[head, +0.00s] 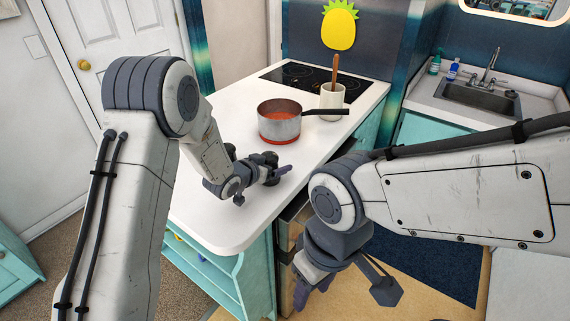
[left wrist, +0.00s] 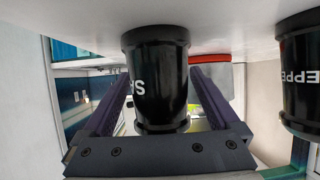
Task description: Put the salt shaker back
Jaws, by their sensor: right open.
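The salt shaker (left wrist: 158,85) is black, with part of its white lettering showing in the left wrist view, where the counter appears at the top. It is between the two fingers of my left gripper (left wrist: 160,100), which look closed against its sides. In the head view, my left gripper (head: 272,174) is low over the white counter, in front of the saucepan; the shaker is mostly hidden there among dark gripper parts. Its base is at or very near the counter; I cannot tell if it touches. My right gripper (head: 340,289) is open and empty, below and beyond the counter's right edge.
A black pepper shaker (left wrist: 302,75) stands close beside the salt shaker. A saucepan (head: 279,128) with red contents sits on the counter (head: 225,228). Behind it are a utensil crock (head: 332,103) and a black cooktop (head: 305,77). The counter's front end is clear.

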